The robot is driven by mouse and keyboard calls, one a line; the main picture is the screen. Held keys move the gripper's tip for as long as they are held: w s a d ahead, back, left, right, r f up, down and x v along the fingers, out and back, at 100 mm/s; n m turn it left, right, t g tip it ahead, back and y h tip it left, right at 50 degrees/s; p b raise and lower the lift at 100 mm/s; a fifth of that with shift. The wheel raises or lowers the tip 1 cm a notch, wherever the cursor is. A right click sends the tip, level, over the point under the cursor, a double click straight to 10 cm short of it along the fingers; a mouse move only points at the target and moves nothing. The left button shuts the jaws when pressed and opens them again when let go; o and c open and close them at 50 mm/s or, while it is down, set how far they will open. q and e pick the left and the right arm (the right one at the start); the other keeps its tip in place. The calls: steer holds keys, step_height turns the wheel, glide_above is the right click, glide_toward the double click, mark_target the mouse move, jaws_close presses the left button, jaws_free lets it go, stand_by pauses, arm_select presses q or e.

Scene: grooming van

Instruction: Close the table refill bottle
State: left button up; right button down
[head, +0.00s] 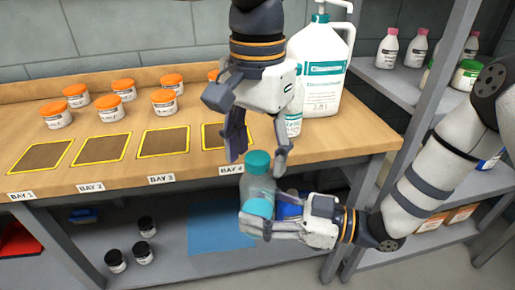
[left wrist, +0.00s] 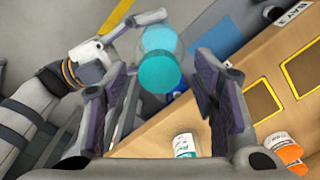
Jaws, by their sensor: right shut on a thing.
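The refill bottle (head: 258,187) is clear with teal liquid low in it. It stands roughly upright in front of the bench edge, with a teal cap (head: 258,161) at its top; how tightly the cap sits cannot be told. My right gripper (head: 268,222) is shut around the lower part of the bottle. My left gripper (head: 259,153) points down from above, open, its fingers on either side of the cap. In the left wrist view the cap (left wrist: 159,72) shows between the spread fingers, with visible gaps on both sides. The bottle (left wrist: 160,40) is partly hidden behind it.
A large white pump jug (head: 325,70) and a small white bottle (head: 294,120) stand on the bench (head: 190,180) behind my left gripper. Several orange-lidded jars (head: 57,115) stand behind the marked bays. Metal shelving (head: 385,85) with bottles is at the right.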

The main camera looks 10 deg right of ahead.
arm_select(q)
step_height(320, 180, up, 12)
stand_by(0.6)
